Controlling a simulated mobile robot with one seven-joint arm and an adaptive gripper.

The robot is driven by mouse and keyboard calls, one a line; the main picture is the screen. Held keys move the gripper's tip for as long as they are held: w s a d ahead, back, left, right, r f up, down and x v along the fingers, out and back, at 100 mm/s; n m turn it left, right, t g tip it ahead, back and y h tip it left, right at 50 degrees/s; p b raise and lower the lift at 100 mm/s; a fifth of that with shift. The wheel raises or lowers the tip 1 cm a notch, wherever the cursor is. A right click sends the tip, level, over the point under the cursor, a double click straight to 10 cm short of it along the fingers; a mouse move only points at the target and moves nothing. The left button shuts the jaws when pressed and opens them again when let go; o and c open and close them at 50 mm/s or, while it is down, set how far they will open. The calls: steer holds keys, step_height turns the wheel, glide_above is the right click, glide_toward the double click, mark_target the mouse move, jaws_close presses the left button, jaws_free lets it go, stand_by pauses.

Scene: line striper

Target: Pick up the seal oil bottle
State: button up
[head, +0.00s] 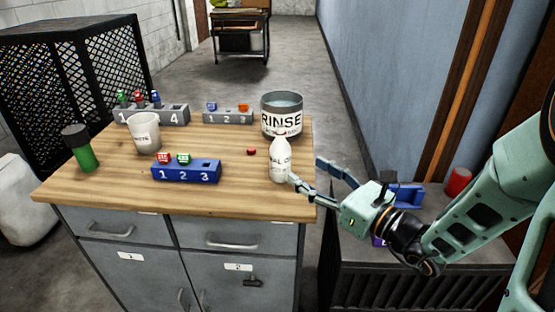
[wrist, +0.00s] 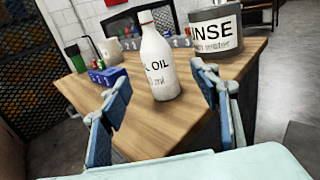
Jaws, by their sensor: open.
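The seal oil bottle (head: 280,163) is white with a narrow neck and a red tip, and stands upright near the right front edge of the wooden bench top. It also shows upright in the wrist view (wrist: 158,68), with part of its label reading "OIL". My gripper (head: 304,172) is at the right edge of the bench, just right of the bottle. In the wrist view my gripper (wrist: 165,100) is open and empty, its blue-padded fingers spread wide. The bottle stands beyond the fingertips and shows in the gap between them.
A grey RINSE container (head: 282,118) stands close behind the bottle. A small red cap (head: 251,152) lies to its left. A blue numbered rack (head: 187,171), a white cup (head: 145,133) and a green bottle (head: 80,148) stand further left. The bench top (head: 225,200) is clear at the front.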

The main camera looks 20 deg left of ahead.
mark_target(287, 160)
steer(key=b+x, duration=0.1)
steer(key=x, duration=0.7)
steer(key=shift+a+f, duration=0.15)
steer(key=shift+a, duration=0.2)
steer(key=c, duration=1.4)
